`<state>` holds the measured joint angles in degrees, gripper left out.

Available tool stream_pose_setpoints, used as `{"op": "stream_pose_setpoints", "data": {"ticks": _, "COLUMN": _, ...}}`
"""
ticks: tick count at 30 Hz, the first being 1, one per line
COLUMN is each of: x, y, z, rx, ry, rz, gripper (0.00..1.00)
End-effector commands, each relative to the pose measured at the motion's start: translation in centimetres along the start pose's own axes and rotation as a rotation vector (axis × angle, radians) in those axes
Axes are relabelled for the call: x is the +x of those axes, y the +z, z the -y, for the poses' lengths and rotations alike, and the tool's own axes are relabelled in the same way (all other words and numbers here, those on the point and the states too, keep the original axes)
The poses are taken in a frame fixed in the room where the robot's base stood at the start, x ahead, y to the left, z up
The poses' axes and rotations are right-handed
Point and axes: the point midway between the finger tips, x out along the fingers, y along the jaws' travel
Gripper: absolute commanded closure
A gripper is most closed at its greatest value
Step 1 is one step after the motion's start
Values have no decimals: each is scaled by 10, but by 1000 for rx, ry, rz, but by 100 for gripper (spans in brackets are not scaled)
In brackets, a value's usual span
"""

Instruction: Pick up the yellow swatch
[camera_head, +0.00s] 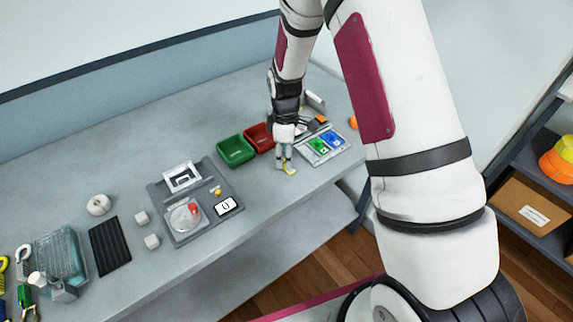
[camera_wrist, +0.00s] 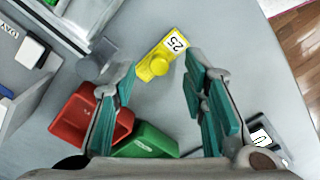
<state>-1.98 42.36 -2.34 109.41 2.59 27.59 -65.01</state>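The yellow swatch (camera_wrist: 172,48) lies on the grey table in the wrist view, a flat yellow piece with a round knob and a white label reading "25". It also shows in the head view (camera_head: 291,171), small, at my fingertips near the table's front edge. My gripper (camera_head: 284,158) points down over it. In the wrist view my gripper (camera_wrist: 160,78) is open, with teal-padded fingers on either side and nothing between the pads. The swatch's knob lies just ahead of the gap between the fingertips. I cannot tell the height left between fingertips and swatch.
A green bin (camera_head: 236,149) and a red bin (camera_head: 258,138) stand behind and left of my gripper. A tray (camera_head: 308,155) holding green and blue swatches lies to the right. A grey station (camera_head: 166,200) with a dial and display is left. Table front is clear.

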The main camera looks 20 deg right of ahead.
Motion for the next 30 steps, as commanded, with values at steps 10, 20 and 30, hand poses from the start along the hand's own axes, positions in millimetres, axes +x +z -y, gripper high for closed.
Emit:
{"op": "stream_pose_setpoints", "data": {"ticks": 10, "x": 21, "y": 0, "z": -1, "rx": 0, "ry": 2, "rz": 0, "gripper": 61}}
{"op": "stream_pose_setpoints", "data": {"ticks": 20, "x": 21, "y": 0, "z": -1, "rx": 0, "ry": 1, "rz": 0, "gripper": 100}}
{"op": "stream_pose_setpoints", "data": {"ticks": 30, "x": 20, "y": 0, "z": -1, "rx": 0, "ry": 1, "rz": -1, "gripper": 100}}
